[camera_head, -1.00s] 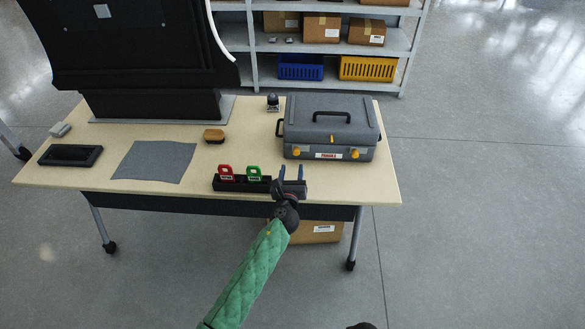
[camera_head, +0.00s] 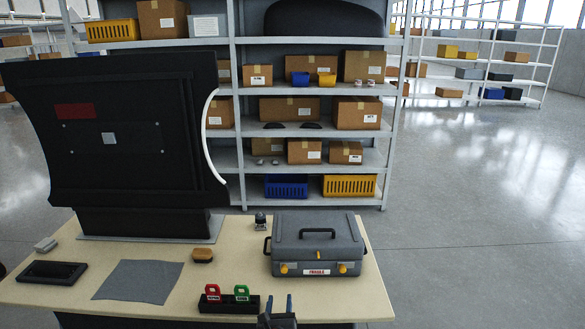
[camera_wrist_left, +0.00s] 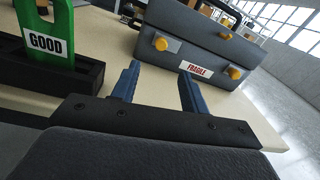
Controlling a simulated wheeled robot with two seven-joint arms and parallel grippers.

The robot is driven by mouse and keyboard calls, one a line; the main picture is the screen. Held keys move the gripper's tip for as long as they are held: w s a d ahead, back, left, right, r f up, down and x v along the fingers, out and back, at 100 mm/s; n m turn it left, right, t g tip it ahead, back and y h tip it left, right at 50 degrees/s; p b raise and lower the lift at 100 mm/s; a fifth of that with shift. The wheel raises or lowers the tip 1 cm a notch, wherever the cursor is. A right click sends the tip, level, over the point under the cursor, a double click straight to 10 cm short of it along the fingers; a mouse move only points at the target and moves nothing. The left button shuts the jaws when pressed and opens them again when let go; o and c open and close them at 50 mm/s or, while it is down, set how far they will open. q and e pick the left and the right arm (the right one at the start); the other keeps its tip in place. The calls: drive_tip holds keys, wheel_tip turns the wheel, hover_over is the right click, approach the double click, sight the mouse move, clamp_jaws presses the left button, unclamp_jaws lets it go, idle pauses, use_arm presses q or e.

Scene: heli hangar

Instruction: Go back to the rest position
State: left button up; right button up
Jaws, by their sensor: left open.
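My left gripper (camera_head: 278,306) shows at the bottom edge of the head view, at the table's front edge. Its two blue fingers are apart with nothing between them. In the left wrist view the open fingers (camera_wrist_left: 157,85) point toward the grey case. The grey case (camera_head: 316,247) with a FRAGILE label stands shut on the table, beyond the fingers; it also shows in the left wrist view (camera_wrist_left: 200,40). A black holder (camera_head: 228,306) with a red tag (camera_head: 212,293) and a green tag (camera_head: 242,293) stands left of the gripper. My right gripper is not in view.
The table (camera_head: 225,262) also bears a grey cloth (camera_head: 138,281), a black tray (camera_head: 53,272), a brush (camera_head: 202,255), and a small dark object (camera_head: 260,221). A large black panel (camera_head: 115,130) stands at the back left. Shelves stand behind; the floor at right is clear.

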use_arm(q)
drive_tip(key=s+a+f+n+g+y, duration=0.2)
drive_tip(key=s+a+n+g+y, duration=0.1)
drive_tip(key=s+a+n, duration=0.55)
drive_tip(key=s+a+f+n+g+y, duration=0.2)
drive_tip(key=s+a+n+g, duration=0.3)
drive_tip(key=s+n, duration=0.55)
drive_tip(key=s+a+r+n+g+h, duration=0.1)
drive_tip(key=s+n+g, duration=0.1)
drive_tip(key=s+n, duration=0.45)
drive_tip(key=s+a+r+n+g+h, duration=0.1)
drive_tip(key=s+a+n+g+h, duration=0.15)
drive_tip(key=s, duration=0.65)
drive_tip(key=s+r+n+g+h, duration=0.1)
drive_tip(key=s+n+g, duration=0.1)
drive_tip(key=s+n, duration=0.45)
drive_tip(key=s+d+f+m+g, duration=0.1)
drive_tip(key=s+d+f, duration=0.1)
drive_tip(key=f, duration=1.3)
drive_tip(key=s+d+f+g, duration=0.1)
drive_tip(key=s+d+f, duration=0.1)
drive_tip(key=f, duration=1.4)
drive_tip(key=shift+s+d+f+m, duration=0.2)
drive_tip(key=shift+s+m, duration=0.15)
drive_tip(key=shift+s, duration=0.35)
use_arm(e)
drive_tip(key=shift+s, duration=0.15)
